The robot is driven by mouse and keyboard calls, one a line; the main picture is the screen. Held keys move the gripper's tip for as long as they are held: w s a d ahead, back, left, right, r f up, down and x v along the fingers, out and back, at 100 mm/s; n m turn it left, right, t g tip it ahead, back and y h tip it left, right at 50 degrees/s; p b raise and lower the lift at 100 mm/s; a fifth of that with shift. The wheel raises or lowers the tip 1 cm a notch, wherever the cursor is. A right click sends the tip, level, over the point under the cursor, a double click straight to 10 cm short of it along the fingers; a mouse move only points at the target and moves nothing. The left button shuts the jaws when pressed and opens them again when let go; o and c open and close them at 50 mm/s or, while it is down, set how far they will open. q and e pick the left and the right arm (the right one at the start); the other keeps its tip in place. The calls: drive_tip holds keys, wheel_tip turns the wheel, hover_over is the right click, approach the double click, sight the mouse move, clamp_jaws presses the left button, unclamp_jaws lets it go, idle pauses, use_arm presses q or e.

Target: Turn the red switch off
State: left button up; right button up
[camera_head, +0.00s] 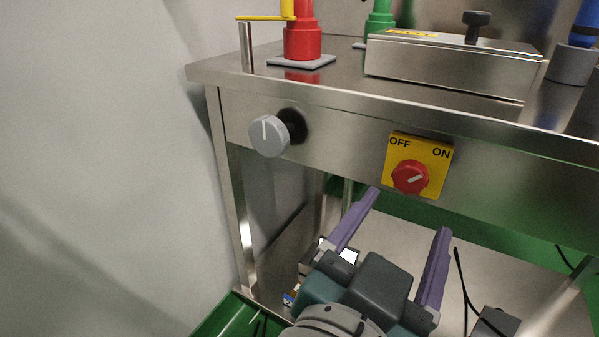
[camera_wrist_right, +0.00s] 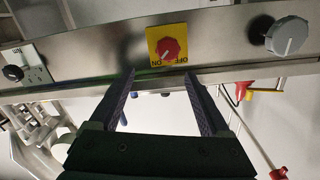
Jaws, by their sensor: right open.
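The red switch (camera_head: 410,177) is a round knob on a yellow plate (camera_head: 434,154) marked OFF at the left and ON at the right. The plate is on the front panel of a steel table. The knob's pale mark points up and right, toward ON. My right gripper (camera_head: 406,212) is open and empty, its purple fingers spread below and in front of the switch, apart from it. In the right wrist view the red switch (camera_wrist_right: 168,48) appears upside down, just beyond and between the open fingertips (camera_wrist_right: 160,72). My left gripper is not in view.
A grey knob (camera_head: 269,136) protrudes from the panel left of the switch. Red (camera_head: 302,40) and green (camera_head: 378,20) fixtures and a steel box (camera_head: 450,62) are on the table top (camera_head: 340,78). A black knob (camera_wrist_right: 13,73) shows farther along the panel in the wrist view.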

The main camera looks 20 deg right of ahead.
sight(410, 180)
drive_tip(key=shift+t, duration=0.4)
drive_tip(key=x, duration=0.6)
drive_tip(key=f+x, duration=0.1)
drive_tip(key=x, duration=0.2)
drive_tip(key=shift+w+a, duration=0.1)
drive_tip(key=shift+w, duration=0.55)
drive_tip(key=shift+c, duration=0.4)
clamp_jaws()
